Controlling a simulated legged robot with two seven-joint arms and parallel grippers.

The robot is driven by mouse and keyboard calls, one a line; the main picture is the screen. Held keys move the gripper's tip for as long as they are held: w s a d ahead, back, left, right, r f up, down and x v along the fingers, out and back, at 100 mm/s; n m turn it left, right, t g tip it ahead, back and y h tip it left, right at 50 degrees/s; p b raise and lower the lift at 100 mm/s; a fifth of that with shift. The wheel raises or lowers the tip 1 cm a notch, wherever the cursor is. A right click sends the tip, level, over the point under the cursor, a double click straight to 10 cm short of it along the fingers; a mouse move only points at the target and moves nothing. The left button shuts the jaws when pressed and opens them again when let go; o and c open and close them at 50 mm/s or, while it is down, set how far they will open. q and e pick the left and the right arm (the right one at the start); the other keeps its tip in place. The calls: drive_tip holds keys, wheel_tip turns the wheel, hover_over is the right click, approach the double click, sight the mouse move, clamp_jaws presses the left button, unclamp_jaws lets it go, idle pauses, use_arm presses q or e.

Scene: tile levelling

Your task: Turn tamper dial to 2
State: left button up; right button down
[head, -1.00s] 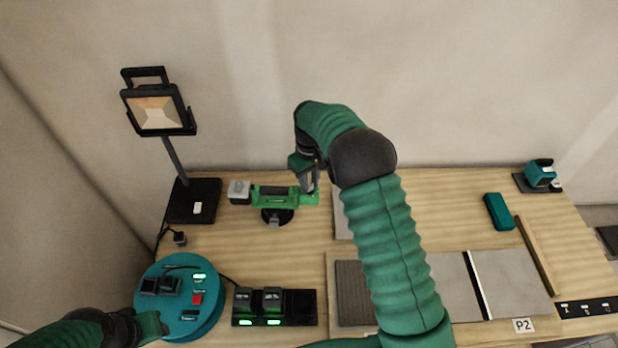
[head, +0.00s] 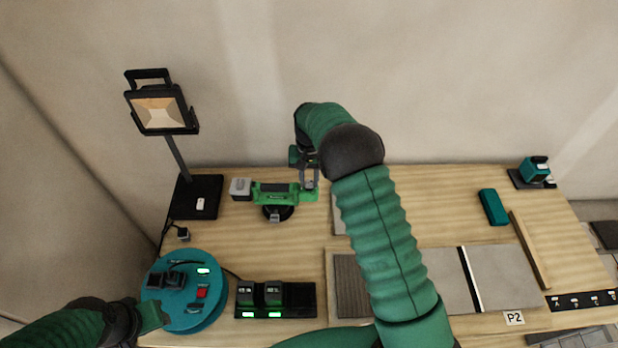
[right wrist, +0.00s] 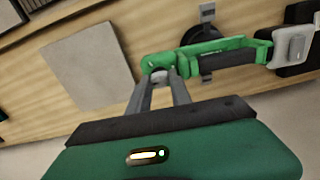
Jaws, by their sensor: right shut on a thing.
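The green tamper (head: 283,190) lies on the table left of centre, with a dark round suction pad (head: 278,212) under it and a grey block at its left end. Its right end carries a small light dial (right wrist: 160,72), best seen in the right wrist view, where the green tamper body (right wrist: 205,55) also shows. My right gripper (head: 309,184) reaches down to that end, and its two fingers are closed on the dial. The dial's marks are too small to read. My left gripper (head: 155,316) is beside the teal round reel at the lower left; its fingers are not clear.
The teal reel (head: 187,317) and a charger with two batteries (head: 300,299) stand in front. A work lamp (head: 160,108) stands back left. Grey tiles (head: 502,277), a teal block (head: 493,207) and a wooden strip (head: 530,250) lie right.

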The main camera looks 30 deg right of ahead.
sight(309, 181)
idle(0.4)
drive_tip(key=c, duration=1.2)
unclamp_jaws()
drive_tip(key=shift+o, duration=0.2)
wheel_tip(309, 181, up, 17)
drive_tip(key=b, duration=0.1)
drive_tip(key=shift+f, duration=0.15)
